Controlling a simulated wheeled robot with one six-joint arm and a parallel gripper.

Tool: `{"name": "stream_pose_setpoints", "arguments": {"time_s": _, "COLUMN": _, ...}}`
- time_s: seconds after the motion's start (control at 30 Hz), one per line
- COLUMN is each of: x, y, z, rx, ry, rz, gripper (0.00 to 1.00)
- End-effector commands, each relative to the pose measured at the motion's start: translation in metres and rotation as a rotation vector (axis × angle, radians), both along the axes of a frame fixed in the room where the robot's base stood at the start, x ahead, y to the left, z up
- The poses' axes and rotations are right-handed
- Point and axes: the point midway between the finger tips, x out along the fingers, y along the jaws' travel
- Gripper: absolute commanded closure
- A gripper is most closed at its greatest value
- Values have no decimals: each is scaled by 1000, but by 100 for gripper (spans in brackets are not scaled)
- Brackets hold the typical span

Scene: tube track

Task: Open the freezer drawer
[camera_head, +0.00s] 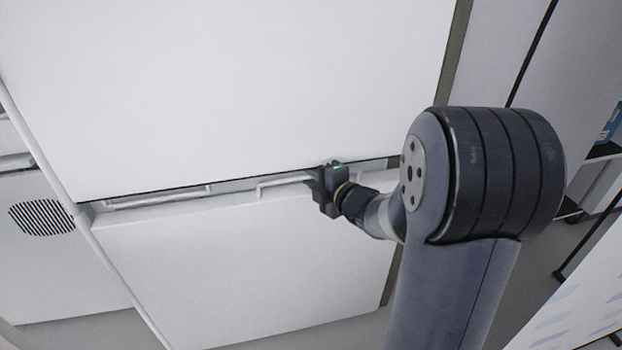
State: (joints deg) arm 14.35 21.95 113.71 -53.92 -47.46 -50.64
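The freezer drawer (250,265) is the lower white front panel in the head view. A dark, narrow gap runs along its top edge below the larger white upper door (240,80). A pale handle or rail (285,181) shows in that gap. My gripper (318,182) is at the right part of the drawer's top edge, close to the end of the rail. Its fingers are small and dark and partly hidden by the gripper body, so I cannot tell whether they hold the rail or the edge.
A neighbouring white unit with a round, striped vent (42,218) stands at the left. Dark shelving (603,150) is at the far right, and a white surface (575,300) is at the lower right. Some grey floor (350,335) shows below the drawer.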

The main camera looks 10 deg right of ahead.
Motion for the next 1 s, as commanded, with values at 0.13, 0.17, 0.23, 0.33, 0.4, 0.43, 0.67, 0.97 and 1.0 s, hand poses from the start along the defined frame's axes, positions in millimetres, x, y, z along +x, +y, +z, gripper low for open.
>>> {"name": "stream_pose_setpoints", "arguments": {"time_s": 0.13, "x": 3, "y": 2, "z": 0, "rx": 0, "ry": -1, "rz": 0, "gripper": 80}}
{"name": "stream_pose_setpoints", "arguments": {"time_s": 0.17, "x": 4, "y": 2, "z": 0, "rx": 0, "ry": -1, "rz": 0, "gripper": 80}}
{"name": "stream_pose_setpoints", "arguments": {"time_s": 0.23, "x": 3, "y": 2, "z": 0, "rx": 0, "ry": 0, "rz": 0, "gripper": 80}}
{"name": "stream_pose_setpoints", "arguments": {"time_s": 0.33, "x": 3, "y": 2, "z": 0, "rx": 1, "ry": 0, "rz": 0, "gripper": 81}}
{"name": "stream_pose_setpoints", "arguments": {"time_s": 0.4, "x": 3, "y": 2, "z": 0, "rx": 1, "ry": 0, "rz": 0, "gripper": 87}}
{"name": "stream_pose_setpoints", "arguments": {"time_s": 0.43, "x": 3, "y": 2, "z": 0, "rx": 1, "ry": 0, "rz": 0, "gripper": 89}}
{"name": "stream_pose_setpoints", "arguments": {"time_s": 0.67, "x": 3, "y": 2, "z": 0, "rx": 1, "ry": 0, "rz": 0, "gripper": 100}}
{"name": "stream_pose_setpoints", "arguments": {"time_s": 0.97, "x": 3, "y": 1, "z": -1, "rx": 1, "ry": 0, "rz": 0, "gripper": 100}}
{"name": "stream_pose_setpoints", "arguments": {"time_s": 1.0, "x": 3, "y": 1, "z": -1, "rx": 1, "ry": 0, "rz": 0, "gripper": 100}}
